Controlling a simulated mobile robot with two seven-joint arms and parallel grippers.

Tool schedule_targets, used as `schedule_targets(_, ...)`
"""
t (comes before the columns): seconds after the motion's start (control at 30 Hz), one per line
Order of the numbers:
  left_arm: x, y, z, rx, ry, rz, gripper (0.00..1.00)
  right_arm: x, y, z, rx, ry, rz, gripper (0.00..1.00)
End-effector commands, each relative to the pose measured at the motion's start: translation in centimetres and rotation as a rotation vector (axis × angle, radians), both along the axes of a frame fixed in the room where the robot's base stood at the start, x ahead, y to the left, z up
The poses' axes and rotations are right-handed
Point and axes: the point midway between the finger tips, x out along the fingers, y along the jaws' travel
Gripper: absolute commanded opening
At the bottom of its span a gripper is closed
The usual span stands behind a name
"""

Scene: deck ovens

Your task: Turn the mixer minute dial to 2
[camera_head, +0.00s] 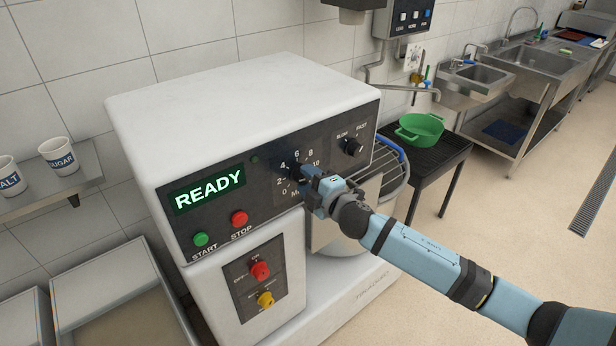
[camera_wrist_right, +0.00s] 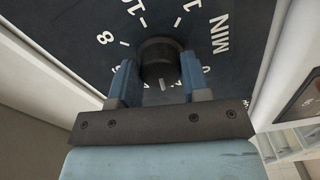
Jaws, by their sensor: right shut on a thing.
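The white mixer (camera_head: 250,90) shows a lit READY display on its dark front panel. Its black minute dial (camera_head: 295,169) sits inside a printed ring of numbers, with 4, 6, 8 and 10 readable. My right gripper (camera_head: 312,187) is shut on this dial, and in the head view it hides part of it. In the right wrist view the minute dial (camera_wrist_right: 160,62) sits between the two blue fingers of my right gripper (camera_wrist_right: 160,85). A short white mark shows at the dial's lower edge there. The number it points to is hidden. My left gripper is out of view.
A speed dial (camera_head: 353,146) marked SLOW and FAST is to the right. A green START button (camera_head: 200,239) and a red STOP button (camera_head: 239,218) are lower left. Red (camera_head: 259,271) and yellow (camera_head: 265,299) switches sit below. A wire bowl guard (camera_head: 392,165) is close beside my right arm.

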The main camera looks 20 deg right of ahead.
Motion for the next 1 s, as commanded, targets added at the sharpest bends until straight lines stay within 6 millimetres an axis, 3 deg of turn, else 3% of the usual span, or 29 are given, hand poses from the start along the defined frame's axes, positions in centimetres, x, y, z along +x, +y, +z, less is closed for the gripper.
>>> schedule_targets(0.4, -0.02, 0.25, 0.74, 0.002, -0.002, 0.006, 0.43, 0.0, 0.03, 0.1, -0.175, -0.064, 0.001, 0.19)
schedule_targets(0.97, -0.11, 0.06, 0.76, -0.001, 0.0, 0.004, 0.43, -0.01, 0.05, 0.03, -0.198, -0.072, 0.001, 0.19)
schedule_targets(1.0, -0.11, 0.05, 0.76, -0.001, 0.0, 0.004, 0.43, -0.01, 0.05, 0.03, -0.198, -0.072, 0.001, 0.52)
